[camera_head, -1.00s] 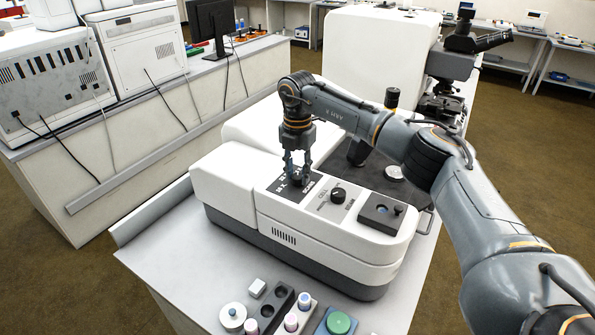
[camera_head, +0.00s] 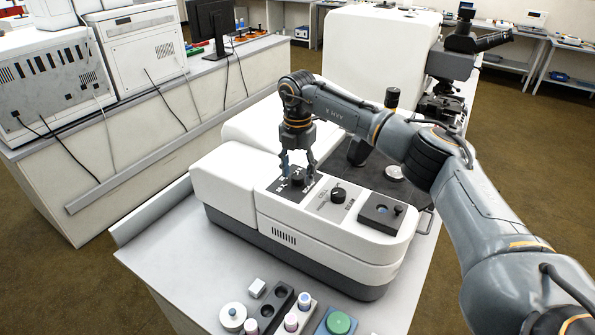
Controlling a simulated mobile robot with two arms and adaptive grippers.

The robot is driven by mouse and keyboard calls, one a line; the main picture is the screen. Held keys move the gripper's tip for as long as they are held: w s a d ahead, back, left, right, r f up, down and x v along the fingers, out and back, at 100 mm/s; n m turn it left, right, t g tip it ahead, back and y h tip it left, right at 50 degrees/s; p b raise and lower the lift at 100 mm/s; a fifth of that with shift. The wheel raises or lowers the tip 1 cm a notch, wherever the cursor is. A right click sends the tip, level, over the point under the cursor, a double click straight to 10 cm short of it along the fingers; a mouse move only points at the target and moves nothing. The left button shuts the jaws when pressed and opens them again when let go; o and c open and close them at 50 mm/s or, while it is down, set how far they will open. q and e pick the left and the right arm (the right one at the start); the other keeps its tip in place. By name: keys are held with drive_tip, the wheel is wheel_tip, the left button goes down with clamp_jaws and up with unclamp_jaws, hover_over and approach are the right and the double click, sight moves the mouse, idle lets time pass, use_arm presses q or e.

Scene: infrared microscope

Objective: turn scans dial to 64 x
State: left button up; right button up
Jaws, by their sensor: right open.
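The scans dial (camera_head: 297,181) is a small black knob on a dark panel on top of the white instrument (camera_head: 235,190). White markings surround it, too small to read here. My right gripper (camera_head: 298,170) points down just above the dial, its two fingers spread to either side of it and empty. From this view I cannot tell how far the fingertips stand above the panel. My left gripper is not in view.
A microscope (camera_head: 445,80) stands behind. Vials, a white jar (camera_head: 232,316) and a green-topped item (camera_head: 339,323) lie at the front.

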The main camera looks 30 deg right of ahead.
sight(297, 176)
wheel_tip(297, 176, up, 12)
idle(0.4)
idle(0.3)
